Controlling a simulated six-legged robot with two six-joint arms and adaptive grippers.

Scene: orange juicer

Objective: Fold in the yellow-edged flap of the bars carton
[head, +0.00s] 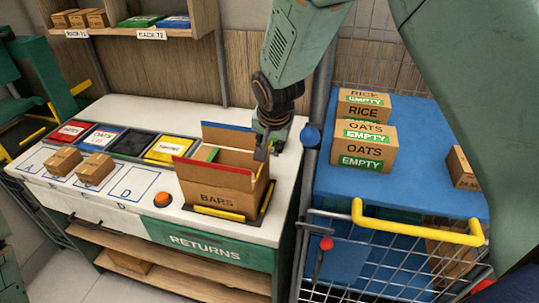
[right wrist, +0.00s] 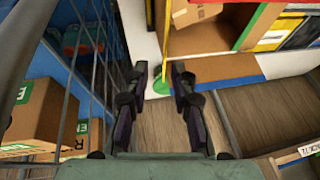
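The bars carton (head: 217,192) stands on the right end of the white bench, its top open. A thin yellow edge (right wrist: 167,42) shows in the right wrist view, along the carton's cart-facing side. The flap below it is seen nearly edge-on, so its angle is unclear. My right gripper (head: 262,152) is at the carton's right side, fingers pointing down. In the right wrist view its fingertips (right wrist: 160,70) are apart, the yellow edge between or just beyond them. Contact is unclear. My left gripper is out of view.
A blue-topped cart (head: 335,185) with a yellow handle (head: 415,228) stands close at right, carrying RICE and OATS cartons (head: 366,147). Several coloured trays (head: 170,150) and two small boxes (head: 95,168) lie left of the carton.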

